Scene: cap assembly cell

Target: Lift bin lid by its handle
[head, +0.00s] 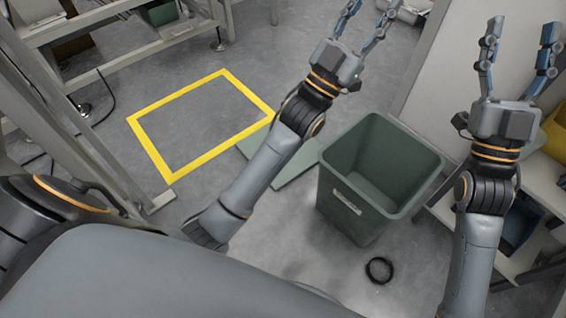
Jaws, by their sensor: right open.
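The grey-green bin (340,205) stands upright on the floor, open at the top, and looks empty inside. A flat grey-green panel (298,165), which looks like the bin lid, lies on the floor left of the bin. My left forearm crosses in front of it and hides its middle; I see no handle. My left gripper (366,20) is open and empty, above and beyond the bin in the picture. My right gripper (520,60) is open and empty, up and to the right of the bin. Neither gripper touches the lid.
A yellow rectangle (150,152) is marked on the floor at left, with clear floor inside. A black ring (379,270) lies in front of the bin. A metal frame (90,140) stands at left. A shelf unit with a yellow container (556,135) is close on the right.

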